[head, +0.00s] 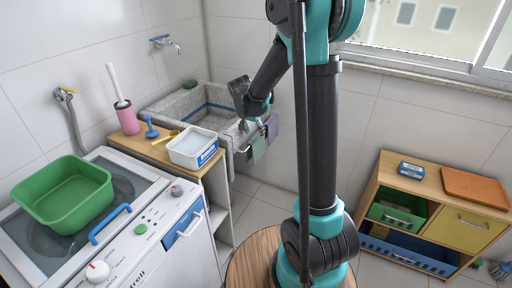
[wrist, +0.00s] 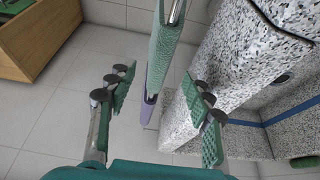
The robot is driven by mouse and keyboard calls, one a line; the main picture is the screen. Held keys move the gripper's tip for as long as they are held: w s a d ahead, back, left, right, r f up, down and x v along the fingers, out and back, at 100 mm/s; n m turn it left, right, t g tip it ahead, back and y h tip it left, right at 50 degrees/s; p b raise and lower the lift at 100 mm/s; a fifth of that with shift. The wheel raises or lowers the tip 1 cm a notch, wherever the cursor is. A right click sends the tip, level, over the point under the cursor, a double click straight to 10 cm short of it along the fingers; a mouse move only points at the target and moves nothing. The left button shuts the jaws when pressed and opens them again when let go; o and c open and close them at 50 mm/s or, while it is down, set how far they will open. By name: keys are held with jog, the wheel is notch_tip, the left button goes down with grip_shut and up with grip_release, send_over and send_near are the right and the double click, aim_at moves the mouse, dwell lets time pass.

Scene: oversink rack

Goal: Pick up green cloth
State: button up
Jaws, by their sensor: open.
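The green cloth (head: 258,148) hangs from a metal rail on the front of the stone sink. In the wrist view the green cloth (wrist: 166,50) hangs ahead of my gripper, in line with the gap between its fingers. My gripper (head: 256,122) is close above the cloth, and its fingers (wrist: 162,95) are spread apart with nothing held. I cannot tell whether the cloth reaches between the fingertips. A purple cloth (head: 272,128) hangs beside the green one on the right, and its edge (wrist: 148,107) shows behind the green cloth in the wrist view.
The speckled stone sink (head: 160,103) is right beside the cloths; its wall (wrist: 225,75) is near my right finger. A white tub (head: 190,152) stands on the wooden counter left of the cloths. A wooden cabinet (head: 400,178) is at right. Tiled floor below the cloths is clear.

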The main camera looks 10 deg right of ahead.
aim_at(256, 136)
jog(key=x, duration=0.5)
jog(key=shift+w, duration=0.1)
jog(key=shift+f, duration=0.15)
jog(key=shift+f, duration=0.2)
dwell(0.6)
grip_shut()
dwell(0.4)
